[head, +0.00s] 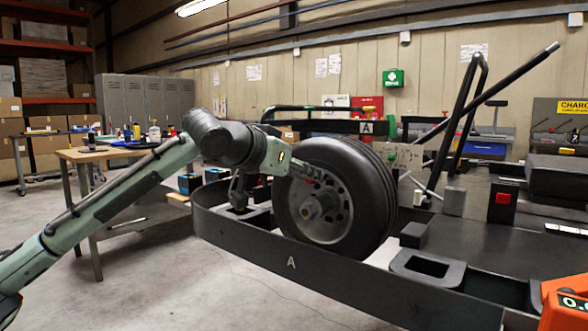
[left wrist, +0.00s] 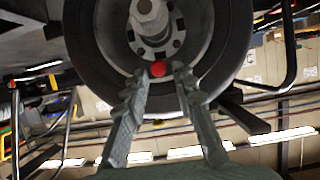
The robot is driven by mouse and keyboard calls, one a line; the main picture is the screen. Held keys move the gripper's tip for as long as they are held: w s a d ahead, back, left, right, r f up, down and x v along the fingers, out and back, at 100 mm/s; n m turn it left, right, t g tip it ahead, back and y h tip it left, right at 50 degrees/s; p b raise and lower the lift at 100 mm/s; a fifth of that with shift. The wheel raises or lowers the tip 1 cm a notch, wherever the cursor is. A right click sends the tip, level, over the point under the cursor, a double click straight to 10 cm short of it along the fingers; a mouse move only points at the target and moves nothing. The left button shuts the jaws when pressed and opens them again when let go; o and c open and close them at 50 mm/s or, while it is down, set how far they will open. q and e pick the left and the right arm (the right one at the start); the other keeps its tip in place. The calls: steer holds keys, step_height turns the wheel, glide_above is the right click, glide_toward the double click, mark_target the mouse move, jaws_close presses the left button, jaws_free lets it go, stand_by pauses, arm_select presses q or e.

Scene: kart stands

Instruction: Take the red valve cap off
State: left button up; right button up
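The red valve cap (left wrist: 158,69) sits on the wheel near the rim's edge in the left wrist view. In the head view it is a small red spot (head: 311,181) on the wheel (head: 345,200), partly hidden by my gripper. My left gripper (head: 300,168) reaches in front of the wheel's face. In the left wrist view its fingertips (left wrist: 159,72) are on either side of the cap, with a narrow gap on each side, so the gripper is open around it. My right gripper is not in view.
The wheel stands upright within the kart's black bumper frame (head: 291,263). An orange device with a display (head: 565,306) is at the lower right. A workbench (head: 100,153) with small items stands behind on the left. Black bars (head: 500,85) rise at the right.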

arm_select(q)
steer(key=shift+w+d+f, duration=0.15)
steer(key=shift+w+d, duration=0.1)
steer(key=shift+w, duration=0.05)
steer(key=shift+c, duration=0.3)
jaws_close()
steer(key=shift+c, duration=1.9)
jaws_free()
jaws_close()
steer(key=shift+s+a, duration=0.1)
steer(key=shift+f+p+v, duration=0.2)
steer(key=shift+p+v, duration=0.05)
steer(key=shift+v, duration=1.2)
steer(key=shift+f+p+v, duration=0.2)
steer(key=shift+v, duration=1.2)
steer(key=shift+s+a, duration=0.1)
steer(key=shift+s, duration=0.05)
